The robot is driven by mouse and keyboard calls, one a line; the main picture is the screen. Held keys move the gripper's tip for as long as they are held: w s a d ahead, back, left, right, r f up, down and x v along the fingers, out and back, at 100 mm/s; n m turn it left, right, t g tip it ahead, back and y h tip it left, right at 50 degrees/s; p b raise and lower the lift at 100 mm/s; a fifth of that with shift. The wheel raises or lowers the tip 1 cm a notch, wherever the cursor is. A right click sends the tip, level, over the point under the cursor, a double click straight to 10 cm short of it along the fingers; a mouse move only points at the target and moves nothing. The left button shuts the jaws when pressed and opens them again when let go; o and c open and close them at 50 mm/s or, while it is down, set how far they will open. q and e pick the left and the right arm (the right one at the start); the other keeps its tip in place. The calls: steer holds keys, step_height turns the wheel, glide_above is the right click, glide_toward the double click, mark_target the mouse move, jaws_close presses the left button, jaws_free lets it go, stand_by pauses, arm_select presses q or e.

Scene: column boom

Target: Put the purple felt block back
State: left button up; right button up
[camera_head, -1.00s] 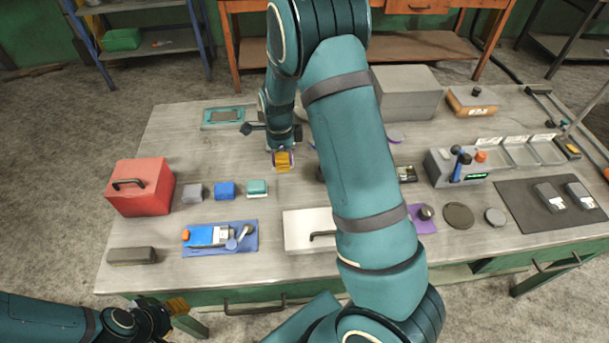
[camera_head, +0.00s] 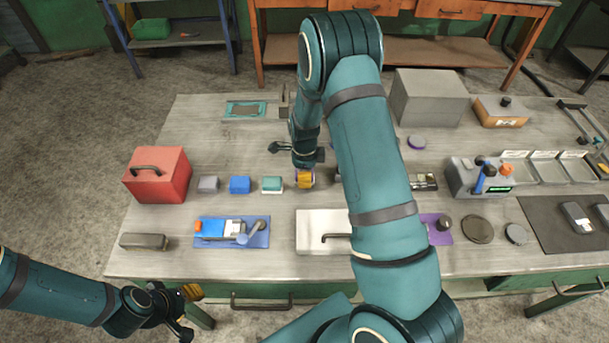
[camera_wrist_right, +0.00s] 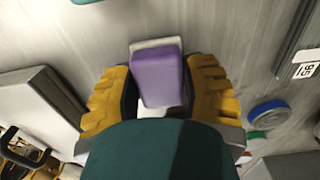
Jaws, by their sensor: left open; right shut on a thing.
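The purple felt block (camera_wrist_right: 158,78) has a pale base and sits between the yellow finger pads of my right gripper (camera_wrist_right: 160,92), which is shut on it. In the head view my right gripper (camera_head: 305,180) is just right of the teal block (camera_head: 272,184), in line with the block row. The purple block is almost wholly hidden there by the fingers. I cannot tell whether it touches the table. My left gripper (camera_head: 184,306) is open and empty, off the table's front edge at lower left.
A blue block (camera_head: 240,185) and a grey block (camera_head: 208,184) continue the row leftward, towards a red box (camera_head: 158,175). A white lidded box (camera_head: 312,232) stands in front of my right gripper. My right arm hides part of the table (camera_head: 285,262).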

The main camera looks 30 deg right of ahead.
steer(key=shift+f, duration=0.3)
steer(key=shift+f, duration=0.15)
steer(key=o, duration=1.2)
steer(key=shift+r, duration=0.3)
step_height(320, 180, up, 12)
steer(key=shift+f+p, duration=0.1)
steer(key=shift+p, duration=0.55)
